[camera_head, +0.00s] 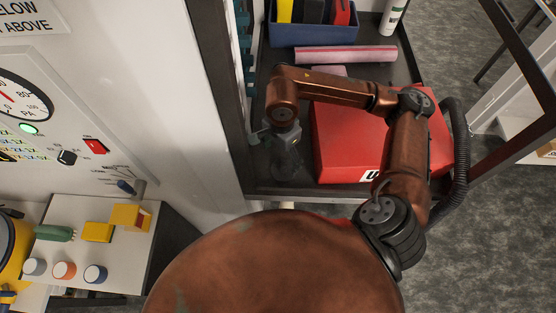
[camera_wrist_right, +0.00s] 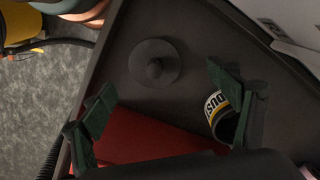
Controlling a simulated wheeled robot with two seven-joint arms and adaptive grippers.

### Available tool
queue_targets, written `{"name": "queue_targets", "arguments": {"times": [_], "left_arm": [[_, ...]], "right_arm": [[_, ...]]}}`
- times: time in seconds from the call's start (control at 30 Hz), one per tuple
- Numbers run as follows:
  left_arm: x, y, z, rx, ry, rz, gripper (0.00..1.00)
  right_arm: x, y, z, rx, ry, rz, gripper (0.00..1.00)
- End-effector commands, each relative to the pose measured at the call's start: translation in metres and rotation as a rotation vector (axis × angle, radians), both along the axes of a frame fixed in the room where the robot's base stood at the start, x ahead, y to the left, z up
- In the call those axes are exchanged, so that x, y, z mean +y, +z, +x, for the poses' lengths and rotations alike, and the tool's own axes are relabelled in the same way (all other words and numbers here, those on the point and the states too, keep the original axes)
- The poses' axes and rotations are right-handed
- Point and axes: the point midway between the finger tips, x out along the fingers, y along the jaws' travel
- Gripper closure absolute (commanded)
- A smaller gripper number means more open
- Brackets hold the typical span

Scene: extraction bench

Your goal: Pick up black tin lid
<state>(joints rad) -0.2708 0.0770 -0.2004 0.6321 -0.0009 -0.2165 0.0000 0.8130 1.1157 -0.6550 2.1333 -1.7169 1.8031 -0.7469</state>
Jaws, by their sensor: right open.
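The black tin lid (camera_wrist_right: 150,55) is a round, dark disc with a central knob. It lies flat on the dark shelf in the right wrist view. My right gripper (camera_wrist_right: 160,88) is open, with its green fingers spread to either side below the lid in that view, and nothing is between them. In the head view my right gripper (camera_head: 285,150) reaches down beside the red box. I cannot make out the lid there. My left gripper is not in view.
A red box (camera_head: 345,145) fills much of the dark shelf (camera_head: 300,188). A can with a printed label (camera_wrist_right: 219,110) is close to one finger. A blue bin (camera_head: 312,33) and pink roll (camera_head: 345,54) are farther back. A control panel (camera_head: 120,110) stands left.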

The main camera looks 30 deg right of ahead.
Motion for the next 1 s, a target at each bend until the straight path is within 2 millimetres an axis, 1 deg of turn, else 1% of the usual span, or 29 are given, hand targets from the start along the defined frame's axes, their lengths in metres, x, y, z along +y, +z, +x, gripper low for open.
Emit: {"name": "queue_targets", "arguments": {"times": [0.03,0.1,0.23,0.3,0.33,0.37,0.43,0.47,0.5,0.6,0.67,0.77,0.87,1.0], "left_arm": [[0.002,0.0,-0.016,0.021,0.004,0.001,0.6],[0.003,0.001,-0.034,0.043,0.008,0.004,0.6],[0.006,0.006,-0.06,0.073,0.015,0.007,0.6],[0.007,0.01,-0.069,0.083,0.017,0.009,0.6],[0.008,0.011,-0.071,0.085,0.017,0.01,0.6],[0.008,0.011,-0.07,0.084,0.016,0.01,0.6],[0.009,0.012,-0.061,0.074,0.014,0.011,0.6],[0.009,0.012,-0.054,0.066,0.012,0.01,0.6],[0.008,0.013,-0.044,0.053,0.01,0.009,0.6],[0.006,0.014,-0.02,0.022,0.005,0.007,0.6],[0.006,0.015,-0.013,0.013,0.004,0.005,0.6],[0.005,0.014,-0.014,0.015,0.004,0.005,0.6],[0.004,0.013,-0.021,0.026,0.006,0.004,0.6],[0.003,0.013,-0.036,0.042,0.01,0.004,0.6]], "right_arm": [[-0.002,-0.006,-0.004,0.005,0.0,-0.002,0.18],[-0.004,-0.013,-0.004,0.005,-0.003,-0.001,0.18],[-0.007,-0.029,-0.003,0.009,-0.008,-0.001,0.18],[-0.007,-0.04,-0.002,0.009,-0.009,-0.001,0.18],[-0.008,-0.044,-0.001,0.009,-0.009,-0.002,0.18],[-0.007,-0.049,-0.001,0.008,-0.009,-0.001,0.18],[-0.007,-0.057,-0.001,0.006,-0.008,-0.001,0.18],[-0.007,-0.059,-0.001,0.006,-0.008,-0.001,0.18],[-0.007,-0.062,0.0,0.005,-0.007,-0.001,0.18],[-0.007,-0.064,0.0,0.003,-0.006,-0.002,0.18],[-0.007,-0.064,0.001,0.003,-0.005,-0.002,0.18],[-0.006,-0.064,0.001,0.003,-0.005,-0.002,0.19],[-0.006,-0.064,0.001,0.004,-0.004,-0.002,0.26],[-0.006,-0.064,0.001,0.004,-0.004,-0.002,0.35]]}}
